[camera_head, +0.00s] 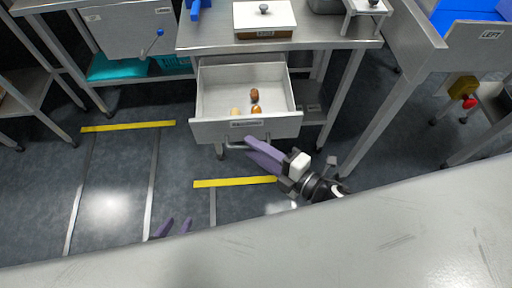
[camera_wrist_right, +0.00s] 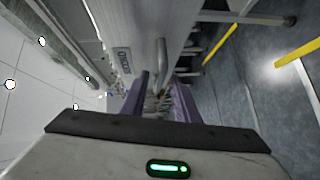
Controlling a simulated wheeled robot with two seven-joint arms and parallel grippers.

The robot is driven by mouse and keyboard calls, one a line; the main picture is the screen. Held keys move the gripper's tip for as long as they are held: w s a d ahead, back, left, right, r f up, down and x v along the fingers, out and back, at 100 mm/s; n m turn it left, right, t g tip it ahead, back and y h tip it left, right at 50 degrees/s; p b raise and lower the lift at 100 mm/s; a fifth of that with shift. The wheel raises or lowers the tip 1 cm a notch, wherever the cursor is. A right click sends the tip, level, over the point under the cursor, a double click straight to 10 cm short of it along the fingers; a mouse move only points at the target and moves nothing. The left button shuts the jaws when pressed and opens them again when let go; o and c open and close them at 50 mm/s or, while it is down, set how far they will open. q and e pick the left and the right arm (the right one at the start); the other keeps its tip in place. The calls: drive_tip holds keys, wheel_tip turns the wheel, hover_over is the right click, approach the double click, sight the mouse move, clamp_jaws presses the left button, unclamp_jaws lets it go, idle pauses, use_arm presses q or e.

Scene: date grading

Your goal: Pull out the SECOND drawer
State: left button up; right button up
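The drawer (camera_head: 270,130) is pulled out from under the steel table, showing its pale inside with several small brown and tan dates (camera_head: 255,95). Its front label is too small to read surely. A bar handle (camera_head: 236,148) runs below the label; it also shows in the right wrist view (camera_wrist_right: 161,55). My right gripper (camera_head: 250,147) is at the right part of the handle. In the right wrist view its purple fingers stand apart on either side of the bar, with a gap visible. My left gripper (camera_head: 175,226) is at the lower left, fingers apart and empty, partly hidden by the pale surface.
A white lidded box (camera_head: 264,17) stands on the steel table (camera_head: 215,40) above the drawer. A steel bench with a blue bin (camera_head: 465,14) is at the right. A yellow box with a red button (camera_head: 464,88) is at far right. Dark floor with yellow strips lies open at left.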

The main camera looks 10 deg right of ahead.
use_arm(q)
drive_tip(key=shift+w+r, duration=0.1)
drive_tip(key=shift+w, duration=0.05)
use_arm(e)
drive_tip(key=v, duration=1)
drive_tip(key=shift+s, duration=0.15)
use_arm(q)
drive_tip(key=p, duration=0.1)
drive_tip(key=r+p, duration=0.1)
drive_tip(key=shift+s+a+r+p, duration=0.2)
drive_tip(key=shift+s+a+p, duration=0.05)
drive_tip(key=shift+a+p, duration=0.15)
use_arm(e)
drive_tip(key=s+f+m+g+h, duration=0.2)
drive_tip(key=f+m+h, duration=0.1)
drive_tip(key=m, duration=0.7)
drive_tip(key=s+d+f+m+g+h, duration=0.1)
drive_tip(key=s+f+m+g+h, duration=0.1)
drive_tip(key=m, duration=0.9)
drive_tip(key=shift+s+f+h, duration=0.65)
drive_tip(key=shift+f+h, duration=0.2)
drive_tip(key=shift+h, duration=0.25)
